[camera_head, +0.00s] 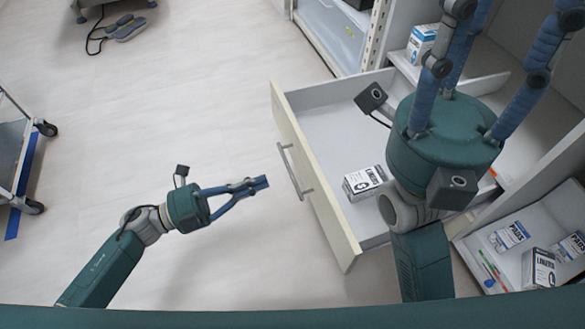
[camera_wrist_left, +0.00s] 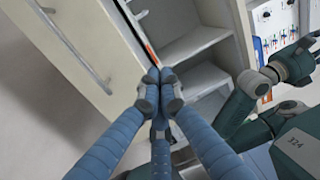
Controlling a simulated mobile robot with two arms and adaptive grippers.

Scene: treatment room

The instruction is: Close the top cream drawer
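The cream drawer (camera_head: 309,179) stands pulled out of its cabinet in the head view, with a grey bar handle (camera_head: 294,172) on its front. A white box (camera_head: 364,183) lies inside it. My left gripper (camera_head: 265,183) is shut and empty, just in front of the handle, with a small gap showing in the head view. The wrist view shows its fingers (camera_wrist_left: 162,75) together beside the cream front (camera_wrist_left: 75,50). My right gripper (camera_head: 525,15) is over the drawer's right side, its blue fingers spread; their tips are cut off. It hides part of the drawer.
Open shelving with a blue-white box (camera_head: 421,44) stands behind the drawer. A trolley (camera_head: 18,150) is at far left.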

